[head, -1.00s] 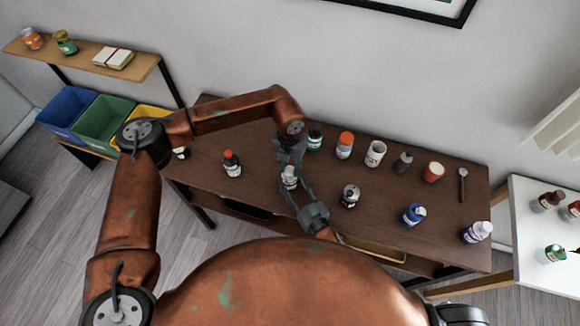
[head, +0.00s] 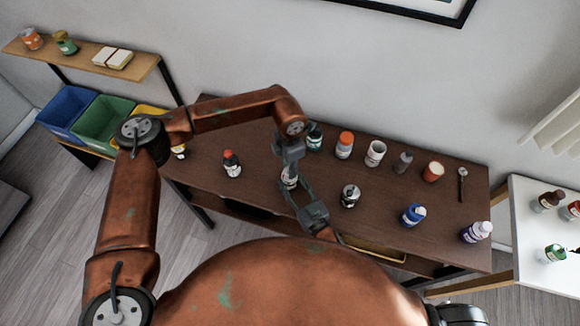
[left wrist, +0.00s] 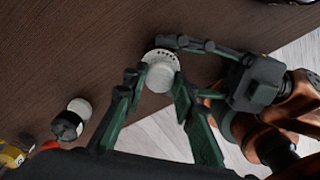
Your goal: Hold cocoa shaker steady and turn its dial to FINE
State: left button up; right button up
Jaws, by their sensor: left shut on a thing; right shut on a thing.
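The cocoa shaker (head: 289,177) is a small white container standing near the front of the brown table. In the left wrist view its round pale top (left wrist: 160,72) has dark dots along the rim; no dial lettering is readable. My left gripper (head: 287,165) comes down from above and is shut on the upper part of the shaker. Its green fingers (left wrist: 157,85) sit on either side of the top. My right gripper (head: 297,184) reaches in from the front right and is shut on the shaker lower down. The fingers partly hide the shaker's body.
Several containers line the back, including an orange-capped one (head: 344,145) and a white cup (head: 375,153). A blue jar (head: 413,214) stands further right.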

dwell(0.3)
pick_arm(q)
jog(key=o, duration=1.2)
jog(key=shift+c, duration=0.2)
jog(key=shift+r, duration=0.1)
notch_tip(320, 180, up, 12)
pick_arm(e)
jog(key=o, duration=1.3)
